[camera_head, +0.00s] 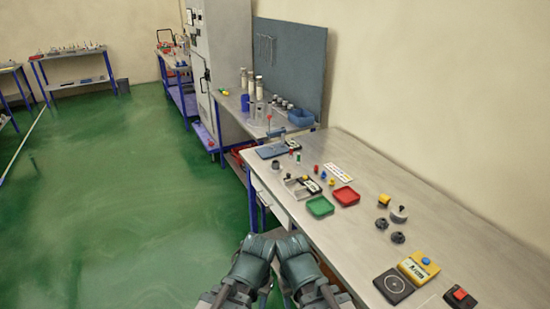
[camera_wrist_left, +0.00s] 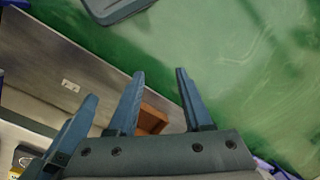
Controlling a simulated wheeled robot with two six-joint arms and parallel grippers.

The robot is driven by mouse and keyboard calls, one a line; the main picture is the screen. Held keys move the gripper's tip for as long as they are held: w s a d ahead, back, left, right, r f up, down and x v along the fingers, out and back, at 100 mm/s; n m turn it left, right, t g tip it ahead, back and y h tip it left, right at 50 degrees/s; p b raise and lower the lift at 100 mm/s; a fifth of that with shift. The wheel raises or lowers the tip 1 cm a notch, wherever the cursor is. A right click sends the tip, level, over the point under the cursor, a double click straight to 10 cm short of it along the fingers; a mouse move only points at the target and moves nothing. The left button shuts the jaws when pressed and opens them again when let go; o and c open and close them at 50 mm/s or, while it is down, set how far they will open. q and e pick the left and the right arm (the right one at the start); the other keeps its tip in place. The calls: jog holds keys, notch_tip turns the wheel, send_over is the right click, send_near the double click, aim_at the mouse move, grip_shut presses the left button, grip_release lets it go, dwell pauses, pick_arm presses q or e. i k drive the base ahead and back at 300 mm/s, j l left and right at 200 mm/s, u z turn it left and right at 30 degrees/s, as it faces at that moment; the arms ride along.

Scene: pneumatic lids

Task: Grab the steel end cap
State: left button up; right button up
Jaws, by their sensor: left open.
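A pale metallic round cap with a raised knob (camera_head: 398,213) sits on the steel workbench and looks like the steel end cap. In the head view both arms are low in front of the bench, fingers hidden.
The workbench (camera_head: 450,240) also holds a green tray (camera_head: 320,206), a red tray (camera_head: 346,196), a yellow box with a blue button (camera_head: 418,267), a dark square pad (camera_head: 393,285) and a red-button box (camera_head: 460,297). A wall runs behind. Green floor is open at left.

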aim_at(276, 166)
jog(key=i+j+z, duration=0.15)
jog(key=i+j, duration=0.25)
jog(key=i+j+z, duration=0.1)
jog(key=i+j, duration=0.3)
jog(key=j, duration=0.25)
